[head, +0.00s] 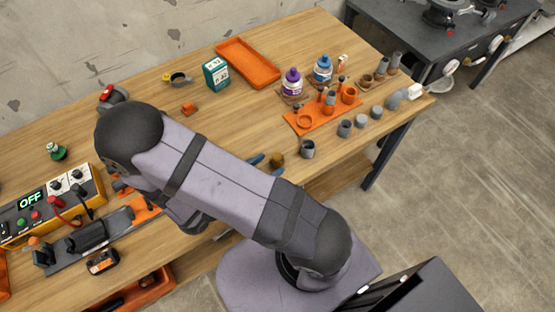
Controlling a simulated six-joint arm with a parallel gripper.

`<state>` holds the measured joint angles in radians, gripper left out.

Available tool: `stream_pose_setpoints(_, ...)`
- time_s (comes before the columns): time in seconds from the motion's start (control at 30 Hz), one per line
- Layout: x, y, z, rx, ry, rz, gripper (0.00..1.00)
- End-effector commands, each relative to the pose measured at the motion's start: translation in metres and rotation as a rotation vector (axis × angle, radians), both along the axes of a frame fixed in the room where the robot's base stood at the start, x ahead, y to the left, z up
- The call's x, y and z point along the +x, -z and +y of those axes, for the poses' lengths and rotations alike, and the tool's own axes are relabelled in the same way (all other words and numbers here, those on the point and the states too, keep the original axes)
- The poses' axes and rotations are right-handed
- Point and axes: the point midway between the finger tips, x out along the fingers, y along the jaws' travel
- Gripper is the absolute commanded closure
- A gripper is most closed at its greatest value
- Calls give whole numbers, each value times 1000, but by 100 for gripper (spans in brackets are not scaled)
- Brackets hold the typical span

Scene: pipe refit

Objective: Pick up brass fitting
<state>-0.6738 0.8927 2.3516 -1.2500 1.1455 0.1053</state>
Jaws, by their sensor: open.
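The brass fitting (277,159) is a small brownish-gold piece on the wooden bench, just past the upper edge of my arm. My gripper (267,165) is mostly hidden behind my arm. Only what look like its two blue fingertips show, apart from each other, close beside the fitting. The jaws are open. I cannot tell whether a fingertip touches the fitting or whether it lies fully between them.
A grey cup-like pipe piece (307,149) stands just right of the fitting. An orange holder (322,117) with fittings and several grey pieces are further right. Two bottles, a green box (216,73) and an orange tray (247,62) stand behind. A control box (50,207) is left.

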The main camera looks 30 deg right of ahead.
Motion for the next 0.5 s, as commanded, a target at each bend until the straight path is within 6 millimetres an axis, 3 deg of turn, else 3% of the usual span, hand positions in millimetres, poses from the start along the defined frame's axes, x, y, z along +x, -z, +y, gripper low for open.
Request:
stream_pose_setpoints(0.27, 2, 2, -8, 0, 2, 2, 53)
stream_pose_setpoints(0.5, 11, 10, -32, 0, 6, 4, 53)
